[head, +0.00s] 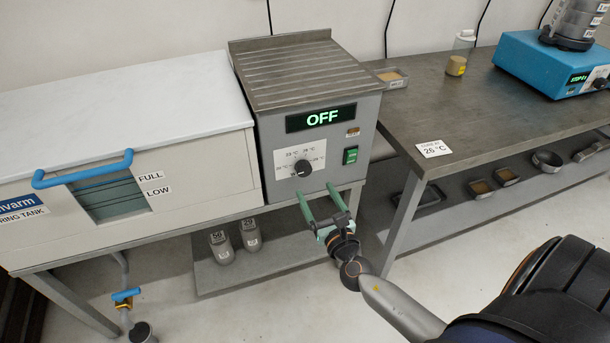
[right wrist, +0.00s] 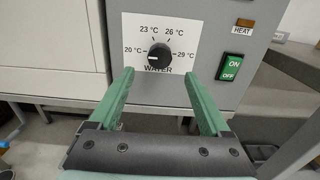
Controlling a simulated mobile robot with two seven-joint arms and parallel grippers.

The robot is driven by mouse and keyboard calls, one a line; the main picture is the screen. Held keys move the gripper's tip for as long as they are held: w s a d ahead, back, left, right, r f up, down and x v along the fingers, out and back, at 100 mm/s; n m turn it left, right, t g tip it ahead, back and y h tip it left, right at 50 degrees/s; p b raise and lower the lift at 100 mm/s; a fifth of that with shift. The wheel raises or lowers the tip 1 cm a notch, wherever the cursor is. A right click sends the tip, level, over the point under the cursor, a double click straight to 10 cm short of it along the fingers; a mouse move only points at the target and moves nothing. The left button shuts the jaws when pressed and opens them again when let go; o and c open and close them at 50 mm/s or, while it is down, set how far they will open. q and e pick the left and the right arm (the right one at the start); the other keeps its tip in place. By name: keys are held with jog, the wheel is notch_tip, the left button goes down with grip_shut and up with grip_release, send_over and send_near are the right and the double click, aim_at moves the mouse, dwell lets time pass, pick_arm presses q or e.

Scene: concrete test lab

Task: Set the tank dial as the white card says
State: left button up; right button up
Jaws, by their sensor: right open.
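The tank dial (head: 303,168) is a black knob on a white scale plate on the grey control box. In the right wrist view the dial (right wrist: 160,57) has marks for 20, 23, 26 and 29 °C and the word WATER. A pale pointer mark shows on the knob's left side, toward the 20 °C side. The display (head: 321,118) reads OFF. The white card (head: 434,148) on the right bench reads 26 °C. My right gripper (head: 317,192) is open and empty, just below and in front of the dial, apart from it. My left gripper is out of view.
A green ON/OFF switch (head: 350,155) sits right of the dial, under a HEAT label (right wrist: 242,30). The tank (head: 130,170) with a blue handle (head: 85,170) stands left. A blue device (head: 540,65) is on the right bench. The space before the control box is free.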

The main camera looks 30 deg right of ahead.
aim_at(305, 172)
jog(key=x, duration=0.7)
jog(key=shift+w, duration=0.1)
grip_shut()
dwell(0.5)
